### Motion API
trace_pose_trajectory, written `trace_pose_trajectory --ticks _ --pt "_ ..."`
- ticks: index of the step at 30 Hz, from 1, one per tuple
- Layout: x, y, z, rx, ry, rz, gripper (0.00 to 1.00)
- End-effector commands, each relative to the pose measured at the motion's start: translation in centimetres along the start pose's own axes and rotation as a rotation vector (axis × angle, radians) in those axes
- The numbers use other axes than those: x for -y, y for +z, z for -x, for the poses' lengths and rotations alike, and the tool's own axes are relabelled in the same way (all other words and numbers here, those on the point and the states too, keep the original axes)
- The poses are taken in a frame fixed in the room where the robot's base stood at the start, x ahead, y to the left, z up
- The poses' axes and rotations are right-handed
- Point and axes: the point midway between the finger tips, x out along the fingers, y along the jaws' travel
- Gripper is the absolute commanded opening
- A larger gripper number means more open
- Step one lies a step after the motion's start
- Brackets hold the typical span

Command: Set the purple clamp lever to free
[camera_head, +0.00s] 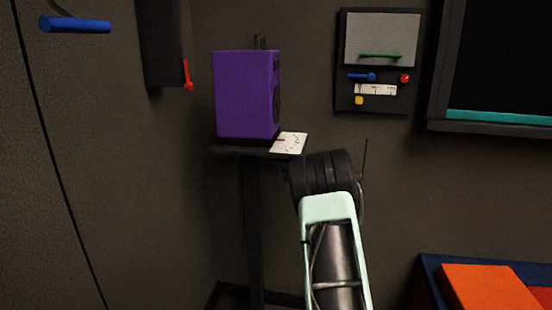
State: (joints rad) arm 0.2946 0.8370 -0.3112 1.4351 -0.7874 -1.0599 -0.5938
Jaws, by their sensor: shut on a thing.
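I see no purple clamp lever in the head view. The only purple thing is a box-shaped speaker (245,95) on a dark stand, left of the middle. My arm, with a mint-green link and a black ribbed joint, reaches up from the bottom toward the stand. The fingers of my gripper are not visible; the arm's own joint may hide them. What they touch cannot be seen.
A white card with marks (289,143) lies on the stand's top (228,150). A dark wall panel (345,100) carries a green handle, a blue lever and small knobs. A blue handle (75,25) and a red lever (188,75) are left. An orange block (490,288) is lower right.

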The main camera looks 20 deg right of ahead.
Motion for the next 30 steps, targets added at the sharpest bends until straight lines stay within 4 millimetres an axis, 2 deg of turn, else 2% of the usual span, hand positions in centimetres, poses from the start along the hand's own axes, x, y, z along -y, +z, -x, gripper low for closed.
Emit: trace_pose_trajectory --ticks 1,10,24,25,30 --pt "-0.6 -0.1 0.0 0.005 -0.020 -0.019 0.00" --pt "0.3 -0.1 0.2 0.028 -0.117 -0.119 0.00" --pt "0.8 0.0 0.3 0.034 -0.136 -0.139 0.00" --pt "0.8 0.0 0.3 0.034 -0.136 -0.139 0.10" --pt "0.8 0.0 0.3 0.034 -0.136 -0.138 0.26"
